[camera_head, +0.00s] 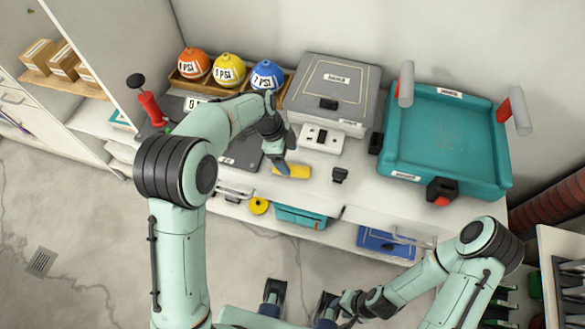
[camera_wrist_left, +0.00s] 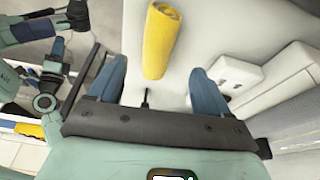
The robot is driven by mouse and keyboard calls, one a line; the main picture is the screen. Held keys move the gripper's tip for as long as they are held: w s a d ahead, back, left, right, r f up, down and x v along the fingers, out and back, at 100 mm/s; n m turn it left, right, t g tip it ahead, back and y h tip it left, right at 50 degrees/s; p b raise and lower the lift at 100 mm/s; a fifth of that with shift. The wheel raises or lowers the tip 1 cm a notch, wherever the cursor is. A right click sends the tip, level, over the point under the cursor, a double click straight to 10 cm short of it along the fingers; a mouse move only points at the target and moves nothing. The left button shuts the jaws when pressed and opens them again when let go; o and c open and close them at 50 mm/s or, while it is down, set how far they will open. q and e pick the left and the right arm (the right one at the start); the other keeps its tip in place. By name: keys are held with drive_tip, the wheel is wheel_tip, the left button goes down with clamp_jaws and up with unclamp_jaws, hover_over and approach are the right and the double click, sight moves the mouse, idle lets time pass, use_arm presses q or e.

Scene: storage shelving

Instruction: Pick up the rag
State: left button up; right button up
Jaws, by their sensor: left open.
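The rag is a yellow rolled cloth (camera_head: 292,171) lying near the front edge of the white counter. It also shows at the top middle of the left wrist view (camera_wrist_left: 161,40). My left gripper (camera_head: 280,160) hangs over the counter just beside the rag, its fingers pointing down. In the left wrist view my left gripper (camera_wrist_left: 159,90) is open and empty, with the rag beyond the gap between its blue fingers. My right gripper (camera_head: 328,304) is low at the bottom of the head view, away from the counter; its jaws are not clear.
A white switch box (camera_head: 321,139) and a small black object (camera_head: 340,175) are close to the rag. A grey case (camera_head: 333,91), a teal tray (camera_head: 447,140) and labelled balls (camera_head: 229,69) stand behind. A lower shelf holds a teal case (camera_head: 301,217).

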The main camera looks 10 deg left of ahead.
sight(291, 166)
use_arm(q)
drive_tip(key=x, duration=0.5)
drive_tip(key=shift+s+a+f, duration=0.1)
drive_tip(key=shift+a+f, duration=0.05)
drive_tip(key=shift+c, duration=0.4)
drive_tip(key=c, duration=1.1)
